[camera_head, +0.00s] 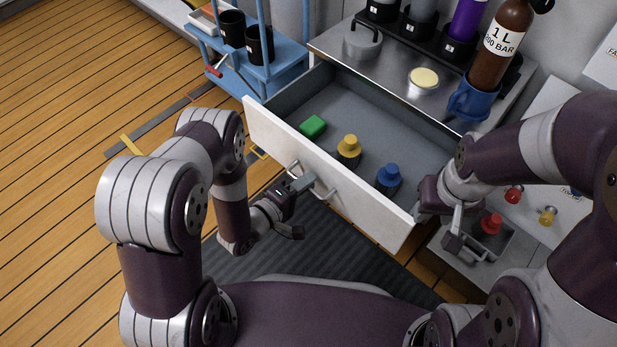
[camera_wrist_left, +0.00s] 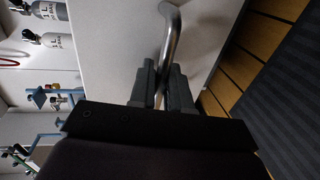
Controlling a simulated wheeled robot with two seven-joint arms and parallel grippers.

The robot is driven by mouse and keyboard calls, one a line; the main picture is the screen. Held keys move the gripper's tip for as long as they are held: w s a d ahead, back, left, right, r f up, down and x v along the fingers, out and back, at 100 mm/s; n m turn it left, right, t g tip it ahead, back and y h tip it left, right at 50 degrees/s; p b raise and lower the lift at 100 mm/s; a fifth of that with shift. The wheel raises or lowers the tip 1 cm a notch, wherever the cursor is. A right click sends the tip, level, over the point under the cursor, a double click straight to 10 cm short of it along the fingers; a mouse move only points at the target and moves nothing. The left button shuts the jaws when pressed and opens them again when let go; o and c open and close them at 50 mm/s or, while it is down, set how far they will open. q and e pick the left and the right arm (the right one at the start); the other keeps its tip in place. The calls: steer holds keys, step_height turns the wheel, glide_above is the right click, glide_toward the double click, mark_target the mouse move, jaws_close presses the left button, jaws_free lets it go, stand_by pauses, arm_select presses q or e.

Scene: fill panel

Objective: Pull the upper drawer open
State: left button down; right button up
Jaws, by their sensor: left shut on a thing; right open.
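The upper drawer (camera_head: 262,127) has a white front and a grey inside, and it stands pulled out from the cabinet. Its metal bar handle (camera_head: 322,190) runs along the front and also shows in the left wrist view (camera_wrist_left: 171,40). My left gripper (camera_head: 305,183) is shut on the handle; the wrist view shows its two fingers (camera_wrist_left: 162,85) on either side of the bar. In the drawer lie a green block (camera_head: 312,126), a yellow-capped bottle (camera_head: 348,151) and a blue-capped bottle (camera_head: 388,178). My right gripper (camera_head: 462,243) is open and empty, right of the drawer's near corner.
A red-capped item (camera_head: 490,224) lies in a tray under my right gripper. A blue cart (camera_head: 262,72) stands left.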

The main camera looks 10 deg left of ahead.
stand_by(0.3)
arm_select(q)
steer(key=c, duration=1.3)
jaws_free()
steer(key=shift+o, duration=0.2)
steer(key=p+v, duration=0.5)
steer(key=v, duration=0.7)
steer(key=shift+s+a, duration=0.25)
steer(key=shift+s, duration=0.05)
steer(key=shift+w+p, duration=0.1)
steer(key=shift+p, duration=0.2)
